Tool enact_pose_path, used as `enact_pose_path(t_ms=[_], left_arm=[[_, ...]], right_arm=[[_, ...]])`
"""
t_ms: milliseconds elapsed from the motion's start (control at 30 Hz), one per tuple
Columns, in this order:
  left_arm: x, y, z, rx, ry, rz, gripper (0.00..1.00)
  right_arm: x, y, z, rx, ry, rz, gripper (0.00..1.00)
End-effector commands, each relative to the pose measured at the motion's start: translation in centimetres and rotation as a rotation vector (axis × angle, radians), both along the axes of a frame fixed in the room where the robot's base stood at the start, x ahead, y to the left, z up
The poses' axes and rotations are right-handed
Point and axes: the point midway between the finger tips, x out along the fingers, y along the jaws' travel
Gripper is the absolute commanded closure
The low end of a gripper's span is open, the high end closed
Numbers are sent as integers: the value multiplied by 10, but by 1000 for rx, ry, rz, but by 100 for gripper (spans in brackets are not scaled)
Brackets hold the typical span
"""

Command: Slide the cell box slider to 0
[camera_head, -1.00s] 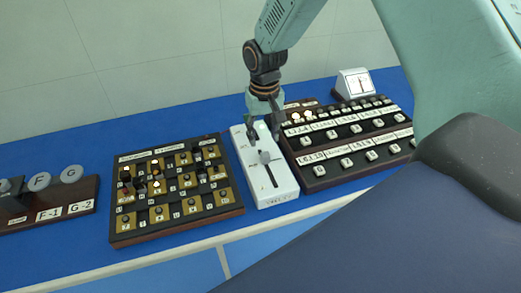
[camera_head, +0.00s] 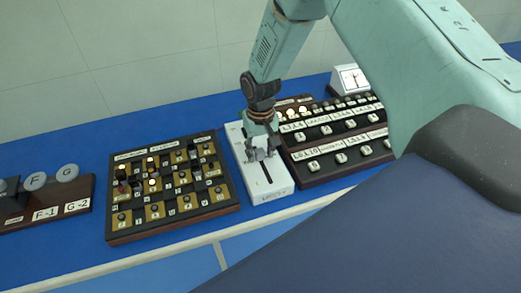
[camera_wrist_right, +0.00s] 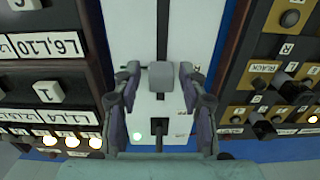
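The cell box (camera_head: 281,191) is a white upright-lying panel with a dark lengthwise slot, on the blue bench between two control boards. It fills the middle of the right wrist view (camera_wrist_right: 118,30). Its grey slider knob (camera_wrist_right: 161,75) stands in the slot, between my right fingertips. My right gripper (camera_head: 261,155) is over the box, and in the right wrist view (camera_wrist_right: 160,76) its fingers are open on either side of the knob, with small gaps. In the head view the fingers mostly hide the knob. The scale marks are too small to read. My left gripper is not in view.
A dark switch board (camera_head: 171,236) with brass plates is close on the left. A labelled button board (camera_head: 340,170) is close on the right, with a white dial meter (camera_head: 350,79) behind it. F and G knobs (camera_head: 67,173) stand far left.

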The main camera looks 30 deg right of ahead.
Motion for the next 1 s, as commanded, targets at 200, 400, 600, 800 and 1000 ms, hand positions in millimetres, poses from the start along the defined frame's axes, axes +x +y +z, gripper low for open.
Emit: enact_pose_path(t_ms=[200, 400, 600, 800, 1000], left_arm=[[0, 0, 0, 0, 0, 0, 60], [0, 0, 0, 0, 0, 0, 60], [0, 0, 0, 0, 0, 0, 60], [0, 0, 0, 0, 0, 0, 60], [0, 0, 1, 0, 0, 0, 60]], right_arm=[[0, 0, 0, 0, 0, 0, 79], [0, 0, 0, 0, 0, 0, 96], [-1, 0, 0, 0, 1, 0, 100], [-1, 0, 0, 0, 1, 0, 100], [-2, 0, 0, -1, 2, 1, 100]])
